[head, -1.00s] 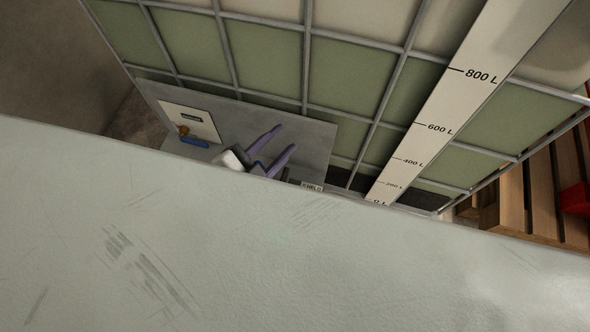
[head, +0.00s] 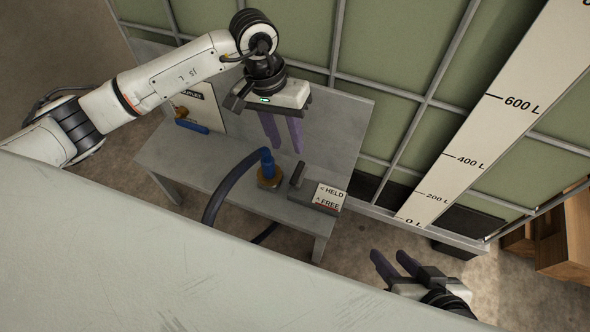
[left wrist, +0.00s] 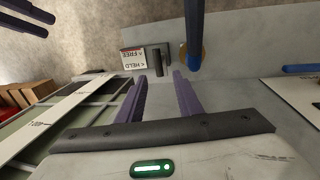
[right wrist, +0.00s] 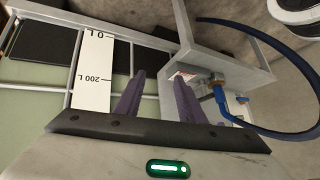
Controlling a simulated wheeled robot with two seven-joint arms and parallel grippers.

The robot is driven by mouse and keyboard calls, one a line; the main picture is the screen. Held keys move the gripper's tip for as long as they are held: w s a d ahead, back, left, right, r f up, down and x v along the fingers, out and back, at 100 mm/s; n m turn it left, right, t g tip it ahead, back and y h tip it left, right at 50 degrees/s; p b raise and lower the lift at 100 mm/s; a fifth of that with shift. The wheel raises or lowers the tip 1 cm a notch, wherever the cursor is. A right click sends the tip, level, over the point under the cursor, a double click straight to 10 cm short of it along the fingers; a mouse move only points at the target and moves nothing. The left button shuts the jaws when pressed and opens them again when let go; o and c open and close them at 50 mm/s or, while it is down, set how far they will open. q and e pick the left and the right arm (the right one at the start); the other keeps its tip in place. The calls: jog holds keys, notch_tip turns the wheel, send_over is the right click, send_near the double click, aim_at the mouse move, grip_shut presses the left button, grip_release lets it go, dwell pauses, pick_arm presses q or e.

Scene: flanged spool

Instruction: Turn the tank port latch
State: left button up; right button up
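The latch (head: 299,178) is a dark grey upright handle on a small base at the right end of a grey bench, beside a plate (head: 328,198) marked HELD and FREE. A blue port fitting with a brass collar (head: 268,178) stands left of it, with a dark hose attached. My left gripper (head: 286,150) is open and empty above the bench, behind the latch and apart from it. In the left wrist view the latch (left wrist: 157,62) lies just beyond the fingertips. My right gripper (head: 387,253) is open and empty, low to the right of the bench.
A caged tank (head: 390,60) with a litre scale (head: 470,130) stands behind the bench. A panel with a blue-handled brass valve (head: 190,125) is at the bench's left. A pale surface (head: 180,270) covers the lower foreground. Wooden pallets (head: 565,235) are far right.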

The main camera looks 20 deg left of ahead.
aim_at(296, 171)
pick_arm(q)
jog(key=f, duration=0.3)
jog(key=d+f+b, duration=0.1)
jog(key=f, duration=0.2)
jog(key=d+f+b, duration=0.1)
jog(key=f, duration=0.2)
jog(key=shift+s+f, duration=0.1)
jog(key=shift+f, duration=0.05)
grip_shut()
